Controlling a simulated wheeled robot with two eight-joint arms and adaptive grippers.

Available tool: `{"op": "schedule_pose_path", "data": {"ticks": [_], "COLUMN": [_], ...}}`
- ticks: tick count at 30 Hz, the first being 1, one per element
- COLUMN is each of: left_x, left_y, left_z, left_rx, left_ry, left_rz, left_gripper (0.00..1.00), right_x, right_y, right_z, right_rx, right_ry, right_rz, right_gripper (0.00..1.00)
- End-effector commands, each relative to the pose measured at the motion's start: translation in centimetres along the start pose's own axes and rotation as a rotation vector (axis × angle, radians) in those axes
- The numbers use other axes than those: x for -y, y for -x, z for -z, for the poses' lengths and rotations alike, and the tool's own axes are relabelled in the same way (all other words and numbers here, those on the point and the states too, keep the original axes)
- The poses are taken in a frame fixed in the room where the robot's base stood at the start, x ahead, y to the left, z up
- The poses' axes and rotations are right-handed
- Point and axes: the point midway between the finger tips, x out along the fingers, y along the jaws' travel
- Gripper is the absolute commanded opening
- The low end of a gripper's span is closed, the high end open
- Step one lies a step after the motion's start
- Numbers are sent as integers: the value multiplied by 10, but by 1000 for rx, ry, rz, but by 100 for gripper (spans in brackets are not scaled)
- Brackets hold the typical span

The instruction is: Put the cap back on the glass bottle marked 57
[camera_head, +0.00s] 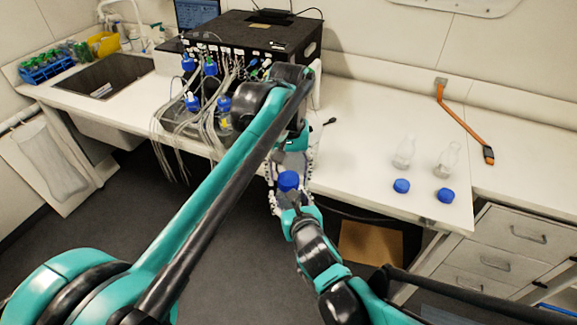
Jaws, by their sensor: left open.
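Two clear glass bottles without caps, one on the left (404,152) and one on the right (447,159), stand on the right part of the white bench. A blue cap (401,185) lies in front of the left bottle, and another blue cap (445,195) lies in front of the right one. No marking is readable on either. My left gripper (291,168) is open, pointing down past the bench's front edge. A third blue cap (288,181) shows between my two grippers; whatever is under it is hidden. My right gripper (284,200) is close below it; its fingers are unclear.
A black instrument (255,35) with many tubes stands behind, with blue-capped bottles (192,102) in front. A sink (105,80) and blue rack (47,68) are at left. The bench between instrument and glass bottles is mostly clear.

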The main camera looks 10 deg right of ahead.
Motion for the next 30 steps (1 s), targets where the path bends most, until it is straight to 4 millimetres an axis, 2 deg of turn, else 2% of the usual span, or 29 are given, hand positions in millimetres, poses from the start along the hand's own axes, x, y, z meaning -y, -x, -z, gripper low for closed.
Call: {"op": "schedule_pose_path", "data": {"ticks": [8, 9, 15, 22, 23, 25, 30], "left_x": [0, 0, 0, 0, 0, 0, 0], "left_y": [-2, -2, -2, -2, -2, -2, -2], "left_z": [0, 0, 0, 0, 0, 0, 0], "left_rx": [0, 0, 0, 0, 0, 0, 0], "left_ry": [0, 0, 0, -6, -6, -6, -5], "left_rz": [0, 0, 0, 0, 0, 0, 0], "left_gripper": [62, 59, 10, 10, 50, 68, 69], "right_x": [0, 0, 0, 0, 0, 0, 0], "right_y": [0, 0, 0, 0, 0, 0, 0], "right_z": [-1, -1, -1, -1, -1, -1, -1], "right_rx": [1, 1, 1, 1, 2, 2, 1], "right_ry": [0, 0, 0, 0, 0, 0, 0], "right_rz": [-1, -1, -1, -1, -1, -1, -1], "right_gripper": [0, 0, 0, 0, 0, 0, 0]}}
